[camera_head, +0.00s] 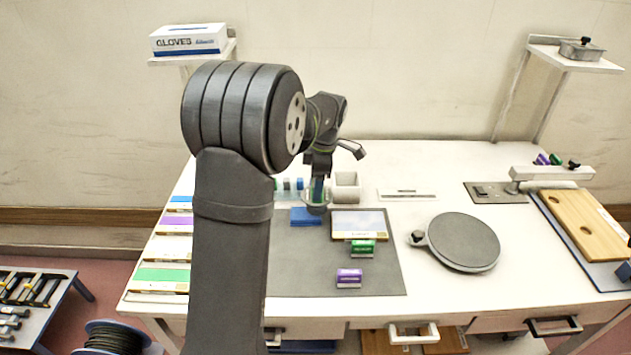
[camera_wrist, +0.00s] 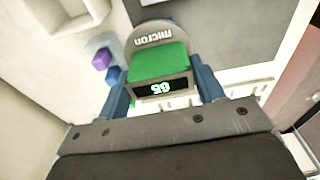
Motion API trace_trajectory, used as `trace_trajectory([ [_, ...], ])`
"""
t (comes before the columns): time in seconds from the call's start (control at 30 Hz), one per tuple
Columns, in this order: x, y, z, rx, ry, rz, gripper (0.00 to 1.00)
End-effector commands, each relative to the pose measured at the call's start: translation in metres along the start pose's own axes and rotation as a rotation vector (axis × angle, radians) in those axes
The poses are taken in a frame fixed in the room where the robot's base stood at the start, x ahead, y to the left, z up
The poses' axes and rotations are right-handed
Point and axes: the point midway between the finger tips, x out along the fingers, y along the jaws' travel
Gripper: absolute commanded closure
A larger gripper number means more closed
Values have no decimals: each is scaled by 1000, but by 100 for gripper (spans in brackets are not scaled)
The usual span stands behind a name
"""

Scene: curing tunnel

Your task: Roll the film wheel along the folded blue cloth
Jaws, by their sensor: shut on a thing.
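My gripper (camera_head: 317,188) points down over the back left of the grey mat. In the wrist view my gripper (camera_wrist: 161,72) is shut on the film wheel (camera_wrist: 158,33), a grey disc marked "micron" with a green block and a "65" label between the blue fingers. In the head view the wheel's grey rim (camera_head: 316,208) shows below the fingers. The folded blue cloth (camera_head: 303,219) lies flat on the mat, just under and left of the wheel. I cannot tell whether the wheel touches the cloth.
A framed panel (camera_head: 358,223), a green stamp-like block (camera_head: 362,249) and a purple one (camera_head: 349,278) sit on the grey mat (camera_head: 383,278). A white ring-shaped holder (camera_head: 347,190) stands behind. A round grey plate (camera_head: 464,242) lies to the right. The mat's front left is clear.

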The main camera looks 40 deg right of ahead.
Motion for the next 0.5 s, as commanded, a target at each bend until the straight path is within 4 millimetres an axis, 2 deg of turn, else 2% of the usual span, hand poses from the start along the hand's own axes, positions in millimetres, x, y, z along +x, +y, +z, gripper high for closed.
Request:
trace_trajectory([
  [0.23, -3, 0, 0, 0, 0, 1, 66],
  [0.5, -16, 0, -2, 0, 0, 1, 66],
])
